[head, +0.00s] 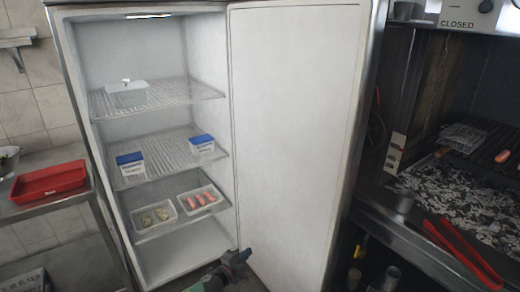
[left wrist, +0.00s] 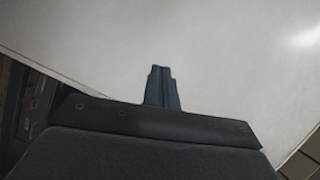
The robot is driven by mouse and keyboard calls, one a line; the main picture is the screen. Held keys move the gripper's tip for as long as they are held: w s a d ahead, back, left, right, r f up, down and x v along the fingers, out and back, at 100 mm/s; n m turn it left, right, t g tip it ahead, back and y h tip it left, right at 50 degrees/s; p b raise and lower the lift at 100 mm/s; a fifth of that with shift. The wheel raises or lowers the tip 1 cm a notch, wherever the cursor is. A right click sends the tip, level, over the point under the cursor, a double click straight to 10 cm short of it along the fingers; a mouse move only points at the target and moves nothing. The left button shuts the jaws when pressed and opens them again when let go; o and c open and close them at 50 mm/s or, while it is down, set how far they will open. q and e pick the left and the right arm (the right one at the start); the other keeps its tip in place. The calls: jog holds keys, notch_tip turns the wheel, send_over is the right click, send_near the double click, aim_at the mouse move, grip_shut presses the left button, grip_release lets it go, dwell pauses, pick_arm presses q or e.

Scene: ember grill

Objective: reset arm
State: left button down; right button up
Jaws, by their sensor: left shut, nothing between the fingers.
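My left gripper (head: 238,258) is low in the head view, in front of the lower part of the open fridge door (head: 292,130). Its fingers are shut with nothing between them. In the left wrist view the shut fingers (left wrist: 162,88) point at a plain pale surface, which looks like the door. I cannot tell whether they touch it. My right gripper shows in neither view.
The open fridge holds a clear container (head: 127,95), two blue-lidded boxes (head: 131,163) and two food trays (head: 200,200). A red tray (head: 48,181) lies on the left metal table. At right is a charcoal grill (head: 455,200) with red tongs (head: 462,255).

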pick_arm(q)
jog(key=w+a+n+y, duration=0.3)
jog(key=a+n+y, duration=0.5)
jog(key=a+n, duration=0.15)
jog(key=s+a+f+n+g+y, duration=0.2)
jog(key=s+f+n+g, duration=0.3)
jog(key=s+f, duration=0.3)
jog(key=s+f+n+g, duration=0.1)
jog(key=s+f, duration=0.6)
jog(key=s, duration=0.7)
jog(key=s+f+n+g+h, duration=0.1)
jog(key=s+f+g, duration=0.3)
jog(key=s, duration=1)
jog(key=s+f+n+g, duration=0.2)
jog(key=s+f+n, duration=0.1)
jog(key=s+f, duration=0.7)
jog(key=s, duration=0.4)
jog(key=shift+s+g, duration=0.25)
jog(key=shift+g, duration=0.05)
jog(key=shift+d, duration=0.1)
